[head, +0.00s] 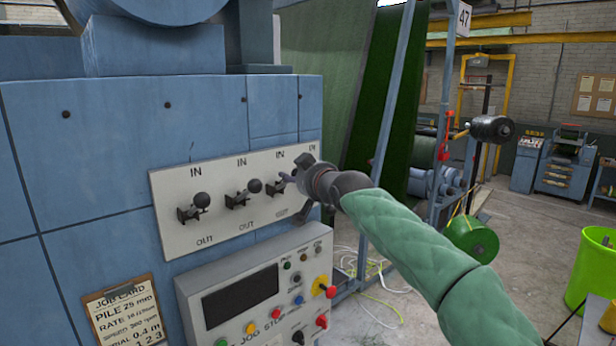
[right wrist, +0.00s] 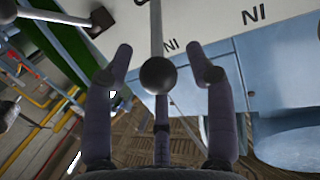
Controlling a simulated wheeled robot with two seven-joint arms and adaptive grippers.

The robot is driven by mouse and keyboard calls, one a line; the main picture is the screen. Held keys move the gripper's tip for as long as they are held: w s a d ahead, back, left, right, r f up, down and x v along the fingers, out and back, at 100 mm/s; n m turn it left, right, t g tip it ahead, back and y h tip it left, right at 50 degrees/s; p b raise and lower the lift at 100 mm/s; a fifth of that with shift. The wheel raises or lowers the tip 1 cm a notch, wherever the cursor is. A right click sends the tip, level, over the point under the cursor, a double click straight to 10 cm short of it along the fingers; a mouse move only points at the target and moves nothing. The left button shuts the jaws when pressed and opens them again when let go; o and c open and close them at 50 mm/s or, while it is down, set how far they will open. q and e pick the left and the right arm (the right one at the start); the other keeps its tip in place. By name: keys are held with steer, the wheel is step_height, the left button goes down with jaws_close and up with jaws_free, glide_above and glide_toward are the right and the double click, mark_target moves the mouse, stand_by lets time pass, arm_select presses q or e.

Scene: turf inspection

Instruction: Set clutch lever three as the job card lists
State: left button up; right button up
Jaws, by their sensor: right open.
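A pale panel (head: 222,228) on the blue machine carries a row of clutch levers marked IN above and OUT below. The first lever (head: 201,201) and second lever (head: 254,187) have dark ball knobs and stand free. My right gripper (head: 296,180) is at the third lever place and hides most of it and the place to its right. In the right wrist view my open gripper (right wrist: 163,62) has a dark ball knob (right wrist: 158,76) between its fingers, with gaps on both sides. The job card (head: 126,312) hangs at lower left, its bottom lines cut off.
A control box (head: 255,297) with a dark display, coloured buttons and small levers juts out below the panel. Another dark lever end (right wrist: 101,19) shows near my gripper in the right wrist view.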

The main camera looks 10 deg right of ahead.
steer(key=v, duration=1.1)
steer(key=shift+s, duration=0.35)
steer(key=shift+d+r, duration=0.1)
steer(key=shift+r, duration=0.05)
